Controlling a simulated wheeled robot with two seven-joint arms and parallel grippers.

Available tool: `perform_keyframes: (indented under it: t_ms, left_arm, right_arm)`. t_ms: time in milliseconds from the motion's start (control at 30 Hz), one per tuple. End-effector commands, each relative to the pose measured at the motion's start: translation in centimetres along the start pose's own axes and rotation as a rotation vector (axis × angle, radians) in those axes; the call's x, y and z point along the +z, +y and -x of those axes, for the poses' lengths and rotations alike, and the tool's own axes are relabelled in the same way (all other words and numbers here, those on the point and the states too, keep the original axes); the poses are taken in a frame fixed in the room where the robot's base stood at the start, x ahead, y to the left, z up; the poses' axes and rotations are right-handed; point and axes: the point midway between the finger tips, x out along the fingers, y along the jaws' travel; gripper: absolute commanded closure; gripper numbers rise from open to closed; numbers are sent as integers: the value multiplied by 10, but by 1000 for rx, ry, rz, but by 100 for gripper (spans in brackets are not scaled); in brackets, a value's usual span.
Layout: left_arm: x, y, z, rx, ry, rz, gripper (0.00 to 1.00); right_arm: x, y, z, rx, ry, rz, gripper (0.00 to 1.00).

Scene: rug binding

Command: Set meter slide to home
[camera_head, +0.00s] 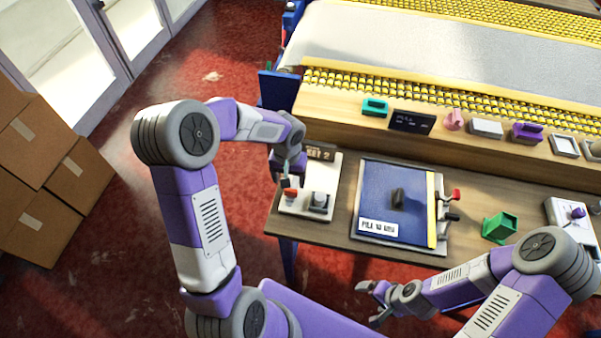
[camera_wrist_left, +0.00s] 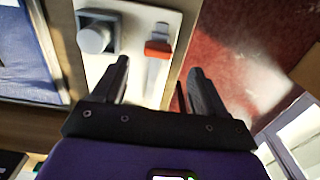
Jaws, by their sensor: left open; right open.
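A pale panel (camera_head: 326,192) at the table's left end carries an orange-red slide knob (camera_head: 291,195) and a grey button-like block (camera_head: 319,202). In the left wrist view the slide knob (camera_wrist_left: 158,48) sits on a pale straight track, near the track's upper end in that picture. My left gripper (camera_head: 288,181) is over the panel by the knob. In the left wrist view its open fingers (camera_wrist_left: 163,78) are on either side of the track, with nothing between them visibly gripped; contact cannot be told. My right gripper (camera_head: 369,304) is open and empty in front of the table.
A blue board (camera_head: 380,185) with a dark handle lies right of the panel, beside red and black levers (camera_head: 453,205). A green holder (camera_head: 500,227) and a white box with a purple knob (camera_head: 570,214) stand farther right. A wooden ledge with small items runs behind.

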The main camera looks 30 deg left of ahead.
Motion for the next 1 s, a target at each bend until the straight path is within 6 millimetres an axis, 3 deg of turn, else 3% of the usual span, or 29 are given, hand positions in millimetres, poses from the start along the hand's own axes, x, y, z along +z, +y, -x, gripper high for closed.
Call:
perform_keyframes:
  t_ms: [167, 533, 933, 1000]
  left_arm:
    - [1, 0, -13, 0, -5, 0, 28]
    - [1, 1, -68, 2, -4, -1, 28]
    - [1, 1, -76, 2, -2, 0, 28]
    - [1, 1, -76, 2, -2, -1, 37]
  right_arm:
    - [0, 1, -2, 0, -1, 0, 10]
    - [0, 5, -12, 0, -1, -1, 10]
    - [0, 5, -13, 0, -1, 0, 10]
    - [0, 5, -13, 0, -1, 0, 10]
